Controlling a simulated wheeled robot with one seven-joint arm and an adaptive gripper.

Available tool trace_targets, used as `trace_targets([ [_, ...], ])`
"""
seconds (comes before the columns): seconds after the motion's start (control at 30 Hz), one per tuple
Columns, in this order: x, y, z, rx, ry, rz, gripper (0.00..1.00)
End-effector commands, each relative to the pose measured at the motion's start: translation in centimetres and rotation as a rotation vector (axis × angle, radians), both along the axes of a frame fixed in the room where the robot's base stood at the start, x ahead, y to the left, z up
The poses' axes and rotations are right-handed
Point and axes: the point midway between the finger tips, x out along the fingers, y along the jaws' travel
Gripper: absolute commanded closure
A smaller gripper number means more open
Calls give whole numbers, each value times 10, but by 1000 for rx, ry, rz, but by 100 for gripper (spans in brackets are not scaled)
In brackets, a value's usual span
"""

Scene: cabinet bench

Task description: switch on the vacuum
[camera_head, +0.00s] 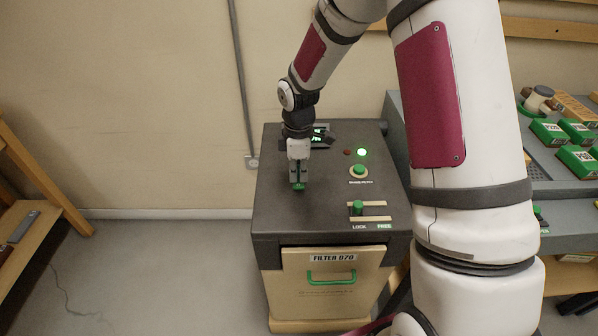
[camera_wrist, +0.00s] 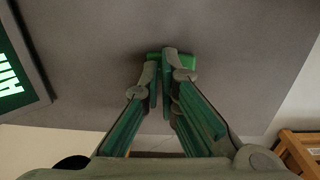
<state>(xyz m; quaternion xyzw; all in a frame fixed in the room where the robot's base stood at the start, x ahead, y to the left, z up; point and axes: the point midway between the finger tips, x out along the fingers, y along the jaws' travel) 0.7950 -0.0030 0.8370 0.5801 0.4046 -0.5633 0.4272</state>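The vacuum is a grey-topped cabinet (camera_head: 275,225) with a beige front marked FILTER D70. My gripper (camera_head: 298,183) points down over the left part of its top. Its fingers are drawn close together, with only a narrow gap between them in the wrist view (camera_wrist: 162,72). A small green part (camera_head: 298,188) is at the fingertips, and it also shows behind them in the wrist view (camera_wrist: 187,61). The fingers hide much of it, and I cannot tell whether they touch it. On the top, a green lamp (camera_head: 361,153) is lit beside a dark red one (camera_head: 347,152).
A dark display (camera_head: 320,135) with lit green characters is behind my gripper. A round green button (camera_head: 359,171) and a green slider (camera_head: 357,208) marked LOCK and FREE are on the right of the top. A bench with green boxes (camera_head: 577,158) is at the right. Floor is free at the left.

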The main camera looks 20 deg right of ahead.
Motion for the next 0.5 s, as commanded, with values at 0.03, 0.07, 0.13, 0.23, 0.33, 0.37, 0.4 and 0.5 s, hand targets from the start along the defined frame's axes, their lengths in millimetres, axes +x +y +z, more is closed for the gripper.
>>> trace_targets([
  [0.03,0,-1,-7,2,2,-2,100],
  [0.07,1,-1,-7,1,1,-2,100],
  [0.13,0,-1,-8,1,1,-2,100],
  [0.23,0,-1,-8,0,1,-2,100],
  [0.33,-3,-1,-8,1,2,-2,100],
  [0.37,-4,-1,-7,0,3,-2,100],
  [0.4,-6,0,-7,0,3,-3,100],
  [0.5,-11,2,-7,1,5,-3,100],
])
